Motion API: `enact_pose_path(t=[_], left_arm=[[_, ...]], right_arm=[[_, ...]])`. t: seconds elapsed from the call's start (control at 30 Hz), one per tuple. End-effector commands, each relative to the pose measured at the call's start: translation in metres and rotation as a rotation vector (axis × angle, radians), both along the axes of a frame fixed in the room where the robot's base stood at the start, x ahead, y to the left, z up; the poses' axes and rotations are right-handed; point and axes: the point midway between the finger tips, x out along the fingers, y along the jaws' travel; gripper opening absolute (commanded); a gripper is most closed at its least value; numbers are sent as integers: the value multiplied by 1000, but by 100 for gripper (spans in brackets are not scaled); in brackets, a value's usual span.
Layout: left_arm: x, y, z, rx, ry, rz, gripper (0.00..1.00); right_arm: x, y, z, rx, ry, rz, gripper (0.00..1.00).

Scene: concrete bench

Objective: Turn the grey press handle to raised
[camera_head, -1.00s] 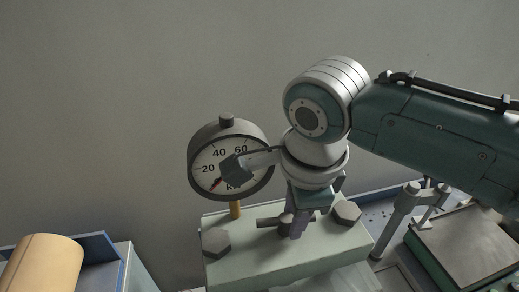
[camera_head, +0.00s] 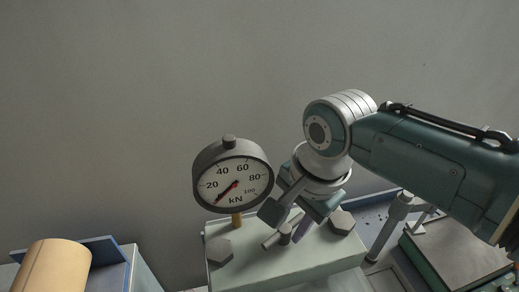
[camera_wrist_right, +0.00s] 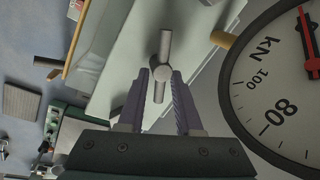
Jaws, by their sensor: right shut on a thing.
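The grey press handle is a short bar with a round hub (camera_head: 285,233) on top of the pale green press head (camera_head: 240,265). In the head view the bar slants, its left end lower. My right gripper (camera_wrist_right: 160,76) is shut on the handle, its two purple-grey fingers on either side of the bar (camera_wrist_right: 166,44) near the hub in the right wrist view. In the head view, my right wrist stands above the handle and hides part of it. My left gripper is not in view.
A round kN gauge (camera_head: 257,178) stands on a brass stem just left of my right wrist. Dark hex bolts (camera_head: 219,251) sit on the press head. A tan cylinder (camera_head: 52,268) is at lower left, and a green-sided block with a grey top (camera_head: 450,255) at right.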

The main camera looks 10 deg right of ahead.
Motion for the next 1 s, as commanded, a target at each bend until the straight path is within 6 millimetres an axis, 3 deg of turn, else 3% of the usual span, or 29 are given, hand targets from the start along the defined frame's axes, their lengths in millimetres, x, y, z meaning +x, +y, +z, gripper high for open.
enact_pose_path(t=[0.47, 1.0], left_arm=[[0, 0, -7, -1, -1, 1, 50], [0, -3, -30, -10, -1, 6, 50]], right_arm=[[4, 3, -2, 3, 4, 454, 0], [8, 6, -3, 3, 3, 961, 0]])
